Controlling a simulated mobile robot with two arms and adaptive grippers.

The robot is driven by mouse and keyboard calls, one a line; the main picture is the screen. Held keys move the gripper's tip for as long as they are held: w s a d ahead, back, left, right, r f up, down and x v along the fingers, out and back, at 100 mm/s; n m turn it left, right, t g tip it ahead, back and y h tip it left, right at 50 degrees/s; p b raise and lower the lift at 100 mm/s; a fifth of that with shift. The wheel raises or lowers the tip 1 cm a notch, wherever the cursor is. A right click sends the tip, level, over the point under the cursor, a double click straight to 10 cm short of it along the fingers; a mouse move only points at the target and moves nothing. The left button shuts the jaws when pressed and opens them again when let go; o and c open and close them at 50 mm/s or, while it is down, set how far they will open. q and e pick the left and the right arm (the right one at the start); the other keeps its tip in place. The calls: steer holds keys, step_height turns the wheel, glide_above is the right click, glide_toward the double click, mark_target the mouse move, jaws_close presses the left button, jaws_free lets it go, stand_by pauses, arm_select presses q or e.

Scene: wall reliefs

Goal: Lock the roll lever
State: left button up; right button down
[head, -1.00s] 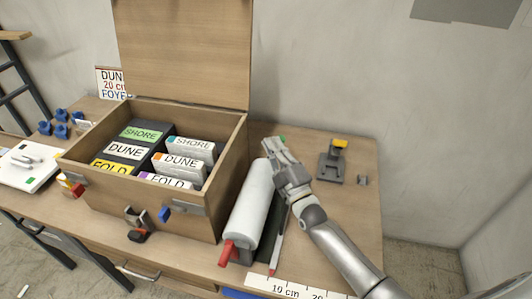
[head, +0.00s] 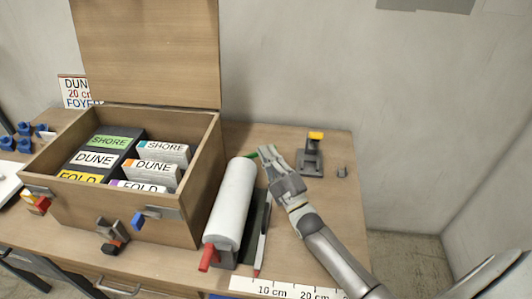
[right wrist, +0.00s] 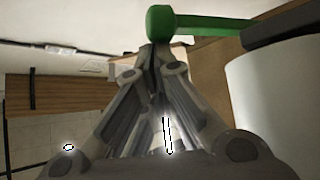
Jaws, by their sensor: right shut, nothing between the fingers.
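The white roll (head: 232,205) lies along the table beside the wooden box. Its green roll lever (head: 252,155) shows at the far end, just left of my right gripper's tips. In the right wrist view the lever (right wrist: 210,25) is an arm with a round green knob, running right to a dark mount. My right gripper (head: 268,152) is shut and empty beside the roll's far end. In the right wrist view its closed fingertips (right wrist: 153,58) are just below the knob; whether they touch it I cannot tell. My left gripper is out of view.
The open box (head: 140,214) with labelled cases stands left of the roll. A red handle (head: 207,257) sticks out at the roll's near end. A pen (head: 262,235) and a ruler (head: 280,290) lie nearby. A grey stand with a yellow top (head: 311,160) is right of the gripper.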

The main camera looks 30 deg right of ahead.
steer(key=shift+d+f, duration=0.1)
steer(key=shift+f, duration=0.1)
stand_by(0.3)
step_height(320, 180, up, 10)
steer(key=shift+r, duration=0.15)
stand_by(0.4)
stand_by(0.3)
